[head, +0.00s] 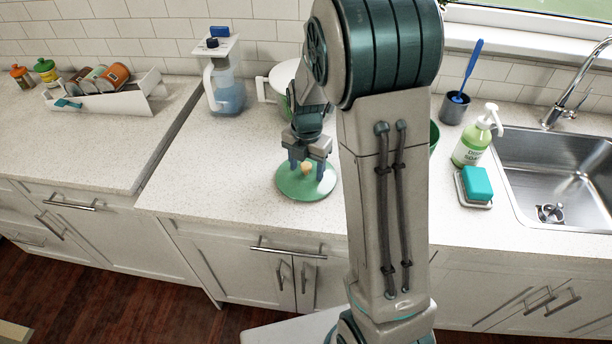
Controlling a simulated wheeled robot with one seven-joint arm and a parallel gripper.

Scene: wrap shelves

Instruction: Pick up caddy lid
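A round green lid (291,188) with a small tan knob lies flat on the counter, left of my arm; I take it for the caddy lid. My gripper (306,168) points down over it. Its two fingers are apart, one on each side of the knob, and I see no clear contact with the knob. A white and green container (284,72) stands behind, partly hidden by my arm, and may be the caddy.
A blue-tinted pitcher (228,97) stands to the left, behind the lid. A white tray (110,103) with several cans stands at far left. Soap bottle (470,147), teal sponge (477,183) and sink (545,175) are at right. The counter left of the lid is clear.

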